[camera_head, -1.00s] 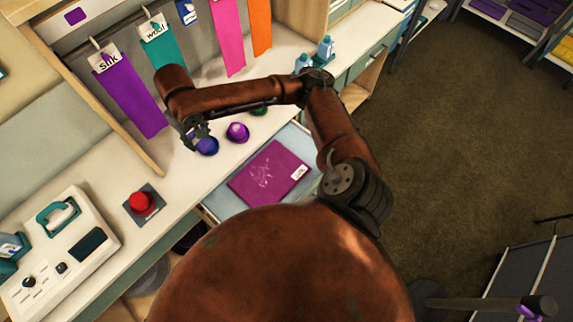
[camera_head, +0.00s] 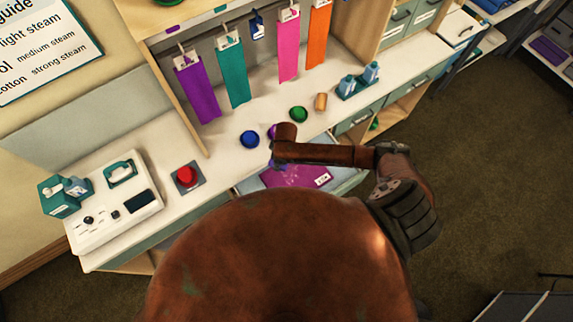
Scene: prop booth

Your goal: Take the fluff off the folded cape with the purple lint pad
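The folded cape (camera_head: 297,178) is a magenta rectangle with pale marks on top and a white label at its right. It lies on a pale blue surface at the counter's front, its near part hidden by my body. The purple lint pad (camera_head: 271,131) is a round purple thing on the counter, mostly hidden behind my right arm. My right gripper (camera_head: 278,163) points down near the cape's far left corner. It is small and mostly hidden by the arm, so I cannot tell whether it is open or holds anything. My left gripper is not in view.
A blue pad (camera_head: 250,139) and a green pad (camera_head: 298,114) sit either side of the purple one. Cloth strips hang behind.

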